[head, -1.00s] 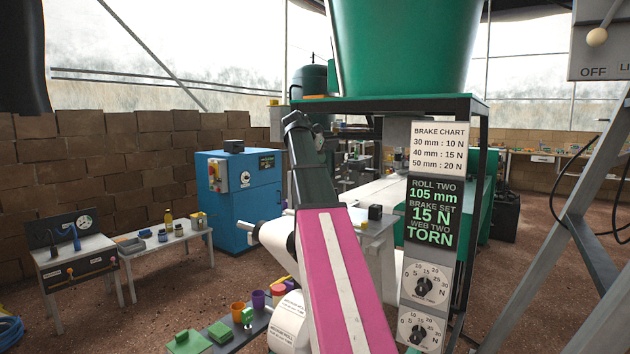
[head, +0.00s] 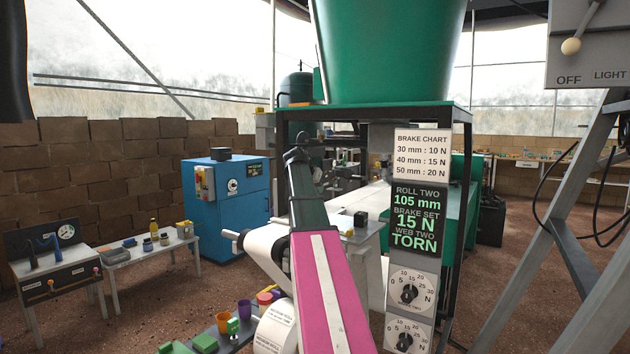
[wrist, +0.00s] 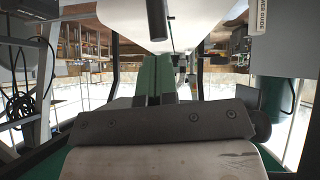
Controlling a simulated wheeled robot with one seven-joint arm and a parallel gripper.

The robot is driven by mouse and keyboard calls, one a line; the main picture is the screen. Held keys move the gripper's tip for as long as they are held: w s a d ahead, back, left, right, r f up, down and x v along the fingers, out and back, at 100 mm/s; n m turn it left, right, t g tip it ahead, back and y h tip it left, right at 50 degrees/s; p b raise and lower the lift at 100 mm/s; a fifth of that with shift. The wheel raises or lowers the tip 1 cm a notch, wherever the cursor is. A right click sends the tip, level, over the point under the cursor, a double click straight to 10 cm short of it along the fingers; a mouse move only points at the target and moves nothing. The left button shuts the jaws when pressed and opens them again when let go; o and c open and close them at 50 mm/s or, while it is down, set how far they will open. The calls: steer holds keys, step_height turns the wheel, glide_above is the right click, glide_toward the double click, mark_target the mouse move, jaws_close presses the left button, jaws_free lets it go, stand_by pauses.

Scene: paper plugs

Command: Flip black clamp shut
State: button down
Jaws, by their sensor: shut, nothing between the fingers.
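My pink and dark green arm reaches forward in the head view, and its dark wrist end (head: 297,152) is in front of the machine frame. In the wrist view my gripper (wrist: 157,60) shows as two green fingers close together, with nothing between them. A small black block (head: 361,219) sits on the grey stand right of my arm; I cannot tell whether it is the black clamp. A dark rod (wrist: 157,22) stands out against the white paper beyond my fingertips; whether it belongs to the clamp is unclear. My fingertips appear apart from it.
A white paper roll (head: 268,243) is left of my arm. A grey post with the brake chart (head: 422,151) and dials (head: 409,294) stands close on the right. A blue cabinet (head: 230,205) and small tables are farther left. Brown floor between them is free.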

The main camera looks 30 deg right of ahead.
steer(key=shift+d+f, duration=0.1)
steer(key=shift+f, duration=0.5)
steer(key=shift+s+d+f+t, duration=0.2)
steer(key=shift+s+f+t, duration=0.15)
steer(key=shift+f, duration=0.25)
steer(key=s+a+r, duration=0.3)
steer(key=a+r, duration=0.3)
steer(key=r, duration=0.5)
steer(key=shift+s, duration=0.4)
